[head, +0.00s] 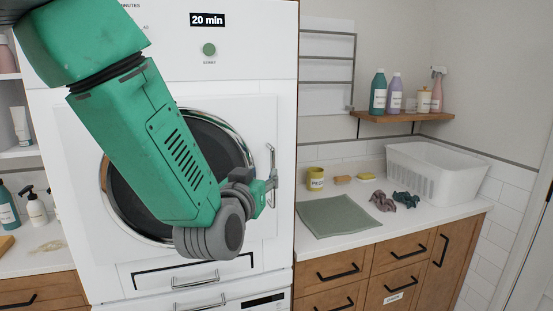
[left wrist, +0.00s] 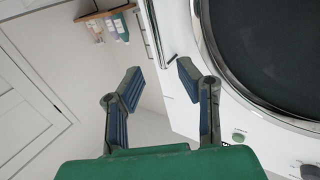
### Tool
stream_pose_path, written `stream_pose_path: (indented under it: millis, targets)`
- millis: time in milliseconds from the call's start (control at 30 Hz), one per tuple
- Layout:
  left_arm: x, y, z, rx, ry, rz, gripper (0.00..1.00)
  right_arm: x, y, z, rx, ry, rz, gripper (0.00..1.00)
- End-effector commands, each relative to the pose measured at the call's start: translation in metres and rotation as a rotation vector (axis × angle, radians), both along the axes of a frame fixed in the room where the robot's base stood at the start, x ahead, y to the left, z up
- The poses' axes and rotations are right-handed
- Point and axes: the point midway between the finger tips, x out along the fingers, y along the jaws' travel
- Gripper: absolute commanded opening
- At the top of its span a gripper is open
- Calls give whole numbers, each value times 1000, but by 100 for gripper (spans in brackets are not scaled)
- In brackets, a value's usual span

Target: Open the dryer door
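The dryer (head: 285,100) is a tall white machine with a square door panel around a round dark window (head: 215,135) in a chrome ring. Its door looks shut. The upright metal door handle (head: 271,157) is on the right side of the door; it also shows in the left wrist view (left wrist: 154,38). My left gripper (head: 271,184) is at the handle's lower half in the head view. In the left wrist view its fingers (left wrist: 160,72) are spread, with the handle's end beyond and between the tips. Contact cannot be told. My left arm hides part of the window. My right gripper is not in view.
A counter (head: 410,222) to the right holds a green mat (head: 338,216), a yellow cup (head: 315,179), cloths (head: 382,201) and a white basket (head: 436,172). A wall shelf (head: 402,117) carries bottles. Bottles also stand at left. A drawer handle (head: 195,281) sits below the door.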

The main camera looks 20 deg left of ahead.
Motion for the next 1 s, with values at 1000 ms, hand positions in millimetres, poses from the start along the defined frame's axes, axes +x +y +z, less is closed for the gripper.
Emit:
stream_pose_path:
  millis: [1000]
  targets:
    - [84, 1, 0, 0, 1, -1, 0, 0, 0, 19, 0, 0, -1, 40]
